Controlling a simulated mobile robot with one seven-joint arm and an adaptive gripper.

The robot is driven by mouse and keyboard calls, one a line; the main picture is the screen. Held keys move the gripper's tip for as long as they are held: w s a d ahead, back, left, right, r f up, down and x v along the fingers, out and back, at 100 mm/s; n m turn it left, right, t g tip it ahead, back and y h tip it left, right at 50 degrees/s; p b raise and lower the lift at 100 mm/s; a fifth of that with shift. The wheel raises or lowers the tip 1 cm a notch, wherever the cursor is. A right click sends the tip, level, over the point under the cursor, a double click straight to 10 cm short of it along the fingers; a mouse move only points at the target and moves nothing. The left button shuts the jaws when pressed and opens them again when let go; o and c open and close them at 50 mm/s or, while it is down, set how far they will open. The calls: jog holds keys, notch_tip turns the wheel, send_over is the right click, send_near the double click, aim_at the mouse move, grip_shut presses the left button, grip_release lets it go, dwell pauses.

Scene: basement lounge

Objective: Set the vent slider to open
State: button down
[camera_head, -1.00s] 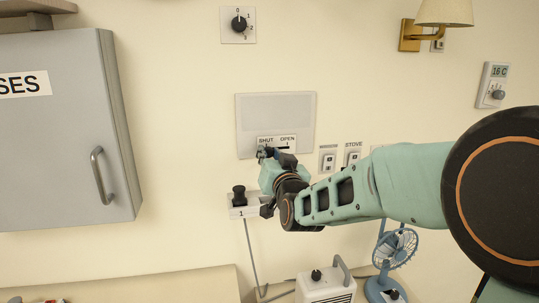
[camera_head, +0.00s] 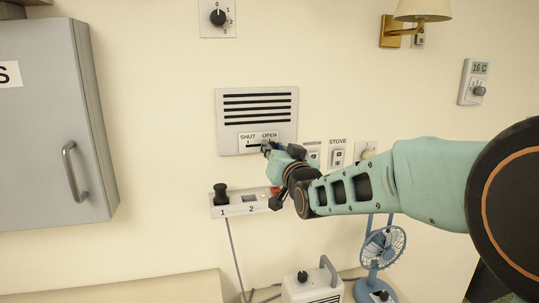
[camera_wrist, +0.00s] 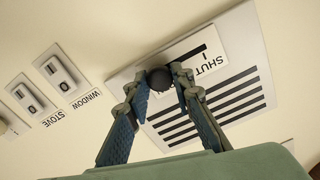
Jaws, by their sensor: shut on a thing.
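The vent (camera_head: 226,104) is a light grey wall panel with a row of dark slots showing across it. It also fills the right of the wrist view (camera_wrist: 262,65). Below the slots is a white slider label (camera_head: 242,136) reading SHUT on the left and OPEN on the right. My gripper (camera_head: 267,148) is at the OPEN end of the slider. In the wrist view my gripper (camera_wrist: 160,88) is shut on the round black slider knob (camera_wrist: 159,77), with one finger on each side. The knob is at the end of the slot away from SHUT. The word OPEN is hidden there.
The STOVE switch (camera_head: 338,156) and a neighbouring WINDOW switch (camera_wrist: 63,74) are close to my gripper. A grey cabinet (camera_head: 45,120) stands out at the left. A heater (camera_head: 312,291) and blue fan (camera_head: 383,247) are lower down.

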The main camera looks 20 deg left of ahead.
jog(key=shift+w+d+r, duration=0.1)
jog(key=shift+w+d, duration=0.05)
jog(key=shift+d, duration=0.05)
jog(key=c, duration=1.7)
grip_release()
jog(key=shift+w+d, duration=0.1)
jog(key=shift+o, duration=0.2)
jog(key=v, duration=0.7)
jog(key=shift+s, duration=0.35)
jog(key=shift+d, duration=0.1)
